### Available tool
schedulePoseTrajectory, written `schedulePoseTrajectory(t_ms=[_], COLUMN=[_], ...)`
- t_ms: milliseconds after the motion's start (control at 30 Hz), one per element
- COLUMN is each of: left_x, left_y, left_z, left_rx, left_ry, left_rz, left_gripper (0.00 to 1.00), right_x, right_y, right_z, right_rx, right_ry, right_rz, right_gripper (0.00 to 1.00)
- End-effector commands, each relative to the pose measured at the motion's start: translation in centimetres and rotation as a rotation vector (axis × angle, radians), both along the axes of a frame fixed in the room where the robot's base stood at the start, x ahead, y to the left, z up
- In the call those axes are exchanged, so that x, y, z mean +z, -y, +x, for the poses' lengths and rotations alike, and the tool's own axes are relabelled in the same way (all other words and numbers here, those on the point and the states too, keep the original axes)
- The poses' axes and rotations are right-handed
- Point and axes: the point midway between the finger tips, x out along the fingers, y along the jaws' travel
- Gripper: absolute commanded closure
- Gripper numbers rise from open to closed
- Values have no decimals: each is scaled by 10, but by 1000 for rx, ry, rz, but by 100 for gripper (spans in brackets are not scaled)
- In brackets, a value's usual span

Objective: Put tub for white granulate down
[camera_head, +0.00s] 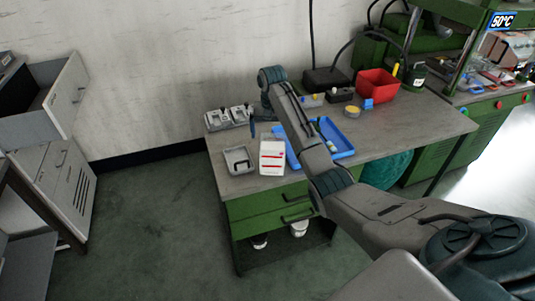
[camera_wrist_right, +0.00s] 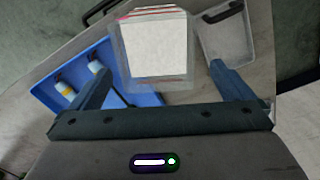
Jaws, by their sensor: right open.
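The tub for white granulate (camera_head: 272,157) stands upright on the workbench, near its front edge. It is a white box with red markings. In the right wrist view the tub (camera_wrist_right: 158,50) has pale see-through edges and lies just beyond the fingertips, roughly centred. My right gripper (camera_wrist_right: 160,82) is open, with one finger to each side and nothing held between them. In the head view my right gripper (camera_head: 264,128) is behind the tub and mostly hidden by my arm. My left gripper is not in view.
A blue tray (camera_wrist_right: 130,115) with small bottles lies beside the tub. A grey open container (camera_head: 238,160) stands to the tub's left. Grey fixtures (camera_head: 229,117) sit at the back left. A red bin (camera_head: 377,86) stands at the back right of the workbench (camera_head: 420,125).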

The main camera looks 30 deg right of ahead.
Motion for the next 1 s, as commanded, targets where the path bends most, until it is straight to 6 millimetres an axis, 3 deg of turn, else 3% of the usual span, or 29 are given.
schedulePoseTrajectory(t_ms=[200, 433, 700, 1000], left_x=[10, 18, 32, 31], left_y=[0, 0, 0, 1], left_z=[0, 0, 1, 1], left_rx=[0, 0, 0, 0], left_ry=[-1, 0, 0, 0], left_rz=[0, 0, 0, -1], left_gripper=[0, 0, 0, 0], right_x=[-32, -50, -89, -94], right_y=[0, 0, 0, 0], right_z=[-1, -1, -2, -2], right_rx=[0, 0, 1, 1], right_ry=[-3, -3, -2, 1], right_rz=[1, 1, 0, -1], right_gripper=[0, 0, 0, 2])
